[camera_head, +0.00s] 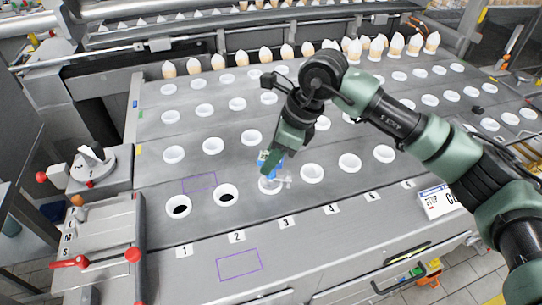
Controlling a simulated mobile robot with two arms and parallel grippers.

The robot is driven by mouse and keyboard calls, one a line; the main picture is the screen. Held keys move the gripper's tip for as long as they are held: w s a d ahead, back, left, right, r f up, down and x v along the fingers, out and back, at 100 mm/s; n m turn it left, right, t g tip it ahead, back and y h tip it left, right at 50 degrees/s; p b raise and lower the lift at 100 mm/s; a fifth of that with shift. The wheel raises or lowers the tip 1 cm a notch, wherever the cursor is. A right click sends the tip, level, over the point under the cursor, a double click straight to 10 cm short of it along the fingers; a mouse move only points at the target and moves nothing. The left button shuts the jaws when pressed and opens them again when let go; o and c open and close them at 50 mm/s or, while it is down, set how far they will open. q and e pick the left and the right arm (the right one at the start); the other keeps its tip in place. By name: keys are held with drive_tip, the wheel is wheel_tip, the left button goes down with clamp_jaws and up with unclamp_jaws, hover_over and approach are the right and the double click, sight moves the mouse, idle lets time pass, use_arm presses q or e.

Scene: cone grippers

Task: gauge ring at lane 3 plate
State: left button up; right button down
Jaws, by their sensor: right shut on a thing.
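My right gripper (268,160) reaches in from the right and points down over the front row. It is shut on a small blue and pale piece, which I take to be the gauge ring (278,171); the fingers hide part of it. The piece is at the white-rimmed lane 3 hole (267,190), in line with the label 3 (286,222). I cannot tell whether it touches the rim or hangs just above it. My left gripper is not in view.
Other white-rimmed holes (226,195) stand in rows across the grey plate (150,225); the lane 1 and 2 front holes look dark inside. Wrapped cones (218,62) line the back. A lever panel (100,240) is at the left, and a printed card (438,201) lies at the right.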

sight(283, 177)
idle(0.3)
drive_tip(key=c, duration=0.9)
unclamp_jaws()
drive_tip(key=b+v, duration=0.1)
drive_tip(key=v, duration=0.7)
drive_tip(key=shift+b, duration=0.35)
